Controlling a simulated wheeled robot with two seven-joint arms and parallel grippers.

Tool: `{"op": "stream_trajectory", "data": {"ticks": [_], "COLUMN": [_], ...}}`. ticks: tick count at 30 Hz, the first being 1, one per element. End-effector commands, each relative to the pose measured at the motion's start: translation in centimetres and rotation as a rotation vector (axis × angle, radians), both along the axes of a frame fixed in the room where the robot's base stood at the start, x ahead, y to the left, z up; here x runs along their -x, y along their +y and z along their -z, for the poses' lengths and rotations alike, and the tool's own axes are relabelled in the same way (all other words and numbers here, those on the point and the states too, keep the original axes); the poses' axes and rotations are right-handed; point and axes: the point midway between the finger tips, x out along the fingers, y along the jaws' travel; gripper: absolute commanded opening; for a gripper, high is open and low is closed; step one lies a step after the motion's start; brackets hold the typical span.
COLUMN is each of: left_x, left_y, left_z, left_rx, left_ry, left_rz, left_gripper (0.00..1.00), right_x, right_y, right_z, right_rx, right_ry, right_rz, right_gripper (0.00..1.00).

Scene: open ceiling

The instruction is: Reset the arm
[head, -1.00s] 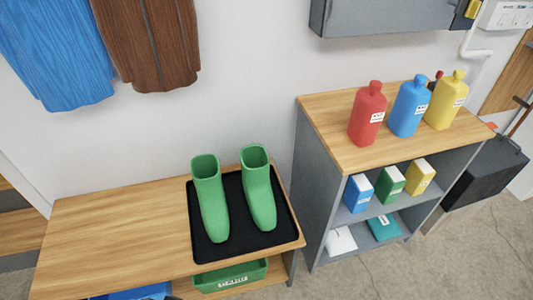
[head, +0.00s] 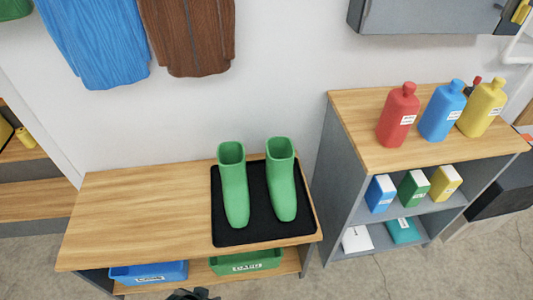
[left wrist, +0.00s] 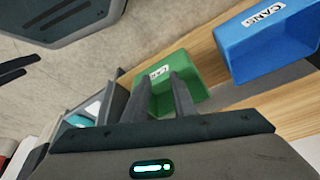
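My left gripper shows in the left wrist view (left wrist: 158,82), its two dark fingers apart with nothing between them. A green bin lies beyond the fingertips. In the head view only a dark tip of what looks like the same gripper (head: 190,294) shows at the bottom edge, in front of the bench. At the left edge of the left wrist view two dark prongs, apart and empty, look like my right gripper's fingers (left wrist: 18,70). The right arm is not in the head view.
A wooden bench (head: 135,215) holds green boots (head: 233,185) on a black tray (head: 257,228). A blue bin (head: 150,272) and green bin (head: 245,262) sit on its lower shelf. A grey shelf unit (head: 345,190) with bottles and boxes stands right. Floor shows in front.

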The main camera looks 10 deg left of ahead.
Motion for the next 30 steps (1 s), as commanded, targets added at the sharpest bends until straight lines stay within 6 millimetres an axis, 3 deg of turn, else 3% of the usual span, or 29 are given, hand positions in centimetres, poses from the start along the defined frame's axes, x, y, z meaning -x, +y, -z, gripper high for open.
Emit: {"op": "stream_trajectory", "data": {"ticks": [3,9,15,21,30], "left_x": [-0.2,0.6,2.1,2.9,3.0], "left_y": [-0.5,-1.2,-1.5,-1.6,-1.5], "left_z": [4.3,10.8,15.1,16.7,16.8], "left_rx": [0.009,0.026,0.038,0.044,0.044], "left_ry": [-0.014,-0.051,-0.082,-0.097,-0.099], "left_rz": [0.005,0.014,0.02,0.023,0.024], "left_gripper": [0.24,0.24,0.24,0.24,0.24], "right_x": [-0.5,-1.2,-1.7,-2.0,-2.0], "right_y": [0.3,0.8,1.3,1.5,1.5], "right_z": [-0.5,-1.0,-1.4,-1.5,-1.4], "right_rx": [-0.006,-0.018,-0.028,-0.033,-0.033], "right_ry": [-0.03,-0.081,-0.121,-0.138,-0.14], "right_rz": [-0.002,-0.008,-0.012,-0.013,-0.013], "right_gripper": [0.69,0.69,0.69,0.69,0.69]}}
